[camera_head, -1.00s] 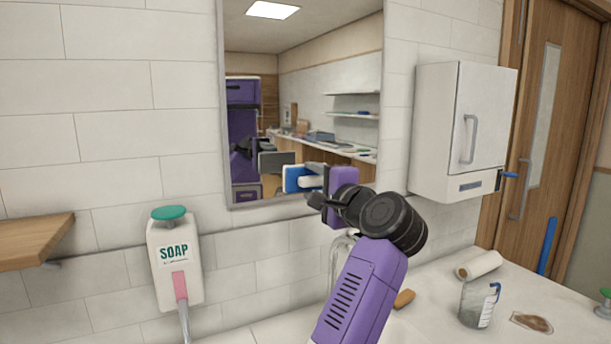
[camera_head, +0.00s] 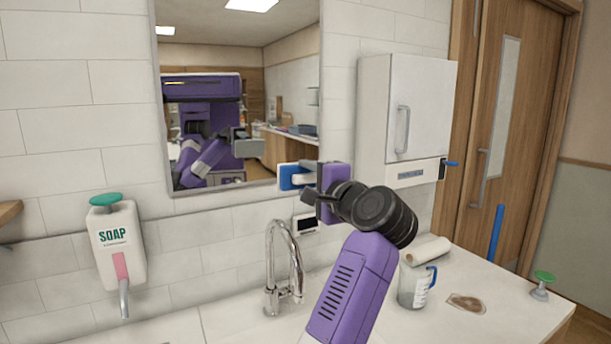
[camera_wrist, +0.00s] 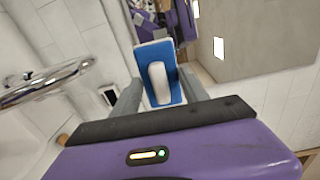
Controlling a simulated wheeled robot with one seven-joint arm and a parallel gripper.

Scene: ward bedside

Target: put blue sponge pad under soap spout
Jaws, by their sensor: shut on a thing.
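My gripper (camera_head: 312,184) is shut on the blue sponge pad (camera_head: 287,177), which has a white handle-like part. In the wrist view the blue pad (camera_wrist: 173,88) sits between the two grey fingers, its white part facing the camera. The pad is in the air in front of the mirror, apart from the counter. The soap dispenser (camera_head: 115,245) is white with a green top and hangs on the tiled wall at the left. Its grey spout (camera_head: 124,300) points down.
A chrome tap (camera_head: 291,262) stands between the dispenser and my arm. The mirror (camera_head: 240,90) is behind the gripper. A white wall cabinet (camera_head: 400,130), paper roll (camera_head: 427,250), jug (camera_head: 416,285) and brown patch (camera_head: 466,303) are at the right. A wooden shelf (camera_head: 10,211) edges in at left.

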